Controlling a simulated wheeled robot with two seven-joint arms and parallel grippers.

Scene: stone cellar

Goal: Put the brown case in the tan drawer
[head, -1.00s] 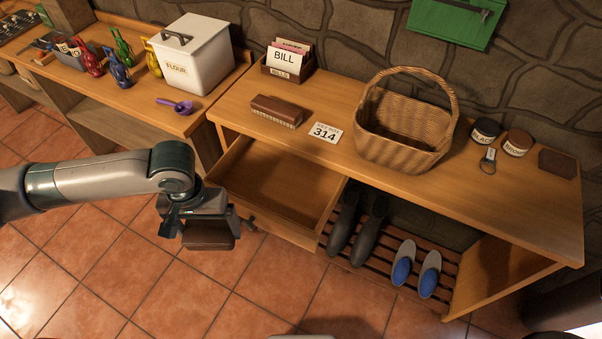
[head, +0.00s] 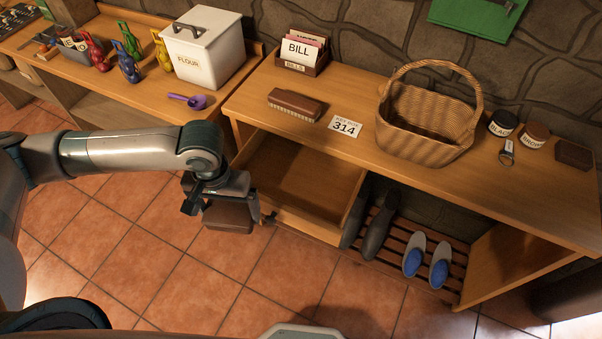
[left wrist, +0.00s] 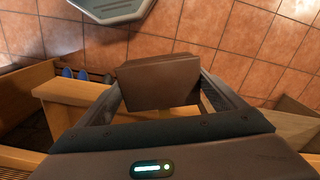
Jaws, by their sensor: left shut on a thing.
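The brown case (head: 229,217) is held by my left gripper (head: 232,203), which is shut on it. In the left wrist view the brown case (left wrist: 158,82) sits between the two fingers of my left gripper (left wrist: 160,98). The tan drawer (head: 296,182) is pulled out under the left part of the bench, and its visible floor is bare. The case hangs in front of the drawer's left front corner, outside it, above the tiled floor. My arm hides part of the drawer's left side. My right gripper is not in view.
On the bench top (head: 500,185) stand a bill box (head: 301,55), a brush (head: 296,104), a number card (head: 345,127), a wicker basket (head: 425,125) and polish jars (head: 503,123). Shoes (head: 414,255) rest on a slatted rack right of the drawer. The tiled floor in front is clear.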

